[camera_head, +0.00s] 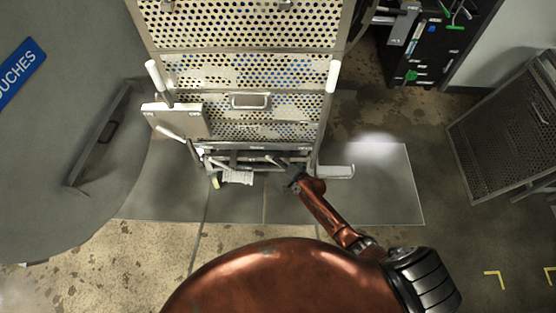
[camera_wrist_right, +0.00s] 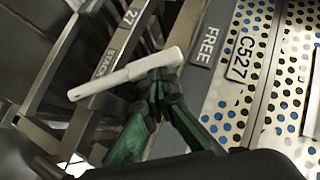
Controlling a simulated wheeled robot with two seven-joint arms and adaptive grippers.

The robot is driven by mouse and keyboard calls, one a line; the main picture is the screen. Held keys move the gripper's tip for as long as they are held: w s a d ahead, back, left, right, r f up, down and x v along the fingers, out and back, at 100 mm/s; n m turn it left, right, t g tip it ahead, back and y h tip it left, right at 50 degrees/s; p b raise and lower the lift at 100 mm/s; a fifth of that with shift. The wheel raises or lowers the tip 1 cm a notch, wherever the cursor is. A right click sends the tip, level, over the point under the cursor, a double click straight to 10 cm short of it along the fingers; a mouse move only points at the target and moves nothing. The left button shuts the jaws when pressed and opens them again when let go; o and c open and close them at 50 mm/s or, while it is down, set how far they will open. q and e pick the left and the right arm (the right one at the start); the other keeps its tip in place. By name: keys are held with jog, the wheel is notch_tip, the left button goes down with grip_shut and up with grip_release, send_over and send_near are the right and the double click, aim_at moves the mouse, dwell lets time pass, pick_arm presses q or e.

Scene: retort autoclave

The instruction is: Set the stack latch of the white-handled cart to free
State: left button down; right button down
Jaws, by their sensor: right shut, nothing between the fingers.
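The white-handled cart (camera_head: 250,65) stands ahead, with white grips (camera_head: 153,74) on its upright posts. The wrist view shows a pale latch lever (camera_wrist_right: 105,84) lying slantwise across the cart's end. Its right end lies beside the FREE label (camera_wrist_right: 207,35); the STACK label (camera_wrist_right: 107,61) is partly behind the lever. My right gripper (camera_head: 287,166) is at the lower front of the cart. In the wrist view its green-sided fingers (camera_wrist_right: 158,80) are shut and empty, with the tips at the lever's right part; I cannot tell whether they touch. My left gripper is out of view.
A large grey round door (camera_head: 60,140) fills the left side. A dark mesh cart (camera_head: 505,125) stands at right, and a black tool board (camera_head: 435,45) is at the back. A grey floor plate (camera_head: 385,190) lies clear to the right of the cart.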

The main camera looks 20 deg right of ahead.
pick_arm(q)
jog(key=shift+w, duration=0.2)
pick_arm(e)
jog(key=shift+r, duration=0.1)
